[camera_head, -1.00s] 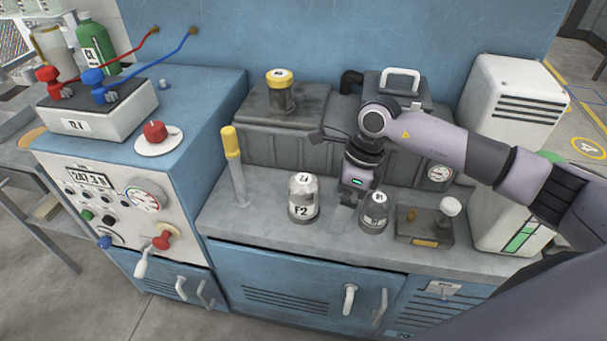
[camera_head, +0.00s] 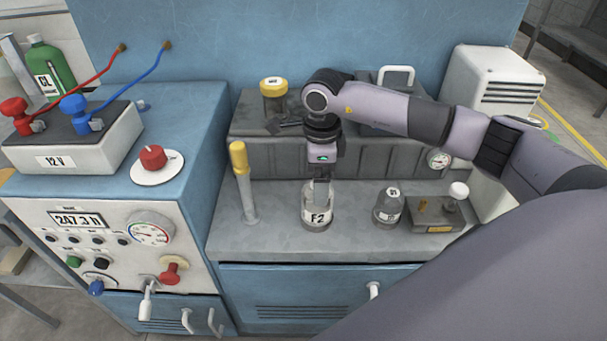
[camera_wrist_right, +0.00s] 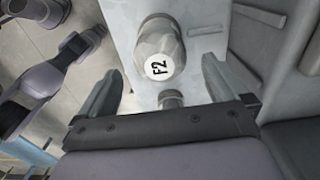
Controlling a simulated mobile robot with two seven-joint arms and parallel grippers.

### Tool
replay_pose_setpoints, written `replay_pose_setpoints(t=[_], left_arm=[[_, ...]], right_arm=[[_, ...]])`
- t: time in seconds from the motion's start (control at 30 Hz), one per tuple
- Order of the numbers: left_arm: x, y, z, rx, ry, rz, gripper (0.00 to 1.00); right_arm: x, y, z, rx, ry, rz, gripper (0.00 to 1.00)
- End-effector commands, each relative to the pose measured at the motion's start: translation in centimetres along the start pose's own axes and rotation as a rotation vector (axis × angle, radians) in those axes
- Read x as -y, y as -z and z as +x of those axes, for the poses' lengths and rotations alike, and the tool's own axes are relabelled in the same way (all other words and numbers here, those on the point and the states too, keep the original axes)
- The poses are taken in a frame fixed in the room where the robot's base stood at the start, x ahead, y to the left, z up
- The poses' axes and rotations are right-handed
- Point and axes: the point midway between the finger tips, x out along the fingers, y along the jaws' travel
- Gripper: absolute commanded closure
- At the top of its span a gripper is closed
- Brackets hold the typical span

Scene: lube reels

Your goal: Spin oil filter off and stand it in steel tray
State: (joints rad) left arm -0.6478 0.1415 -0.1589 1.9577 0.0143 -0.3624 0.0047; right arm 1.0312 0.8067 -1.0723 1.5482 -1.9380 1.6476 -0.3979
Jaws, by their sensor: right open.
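A clear canister labelled F2 (camera_head: 317,215) stands upright on the grey bench top; in the right wrist view it shows from above (camera_wrist_right: 158,45). My right gripper (camera_head: 321,188) points down over it, fingers apart; in the wrist view the fingers (camera_wrist_right: 163,70) lie on either side of the canister's near end, with gaps visible. A darker labelled canister (camera_head: 388,208) stands to its right. A yellow-topped canister (camera_head: 274,98) is mounted on the grey housing behind. I cannot tell which of these is the oil filter, nor make out a steel tray. My left gripper is not in view.
A yellow-capped tube (camera_head: 243,180) stands left of F2. A small block with a white knob (camera_head: 440,213) stands to the right. The grey housing (camera_head: 285,158) runs close behind. The control cabinet (camera_head: 100,235) borders the bench at left. The front bench strip (camera_head: 265,240) is clear.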

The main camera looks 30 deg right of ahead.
Motion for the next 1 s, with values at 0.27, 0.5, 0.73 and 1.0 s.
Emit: replay_pose_setpoints(t=[0.27,0.5,0.73,1.0], left_arm=[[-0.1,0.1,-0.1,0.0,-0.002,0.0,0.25],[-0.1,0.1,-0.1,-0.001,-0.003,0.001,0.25],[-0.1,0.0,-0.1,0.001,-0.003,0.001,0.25],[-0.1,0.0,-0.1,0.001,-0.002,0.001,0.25]], right_arm=[[-0.1,0.0,2.0,-0.002,-0.004,0.0,0.0],[-0.1,0.0,5.5,0.0,-0.003,0.0,0.0],[0.0,0.0,7.1,0.001,-0.001,0.0,0.0],[0.0,0.0,7.2,0.001,-0.001,-0.001,0.03]])
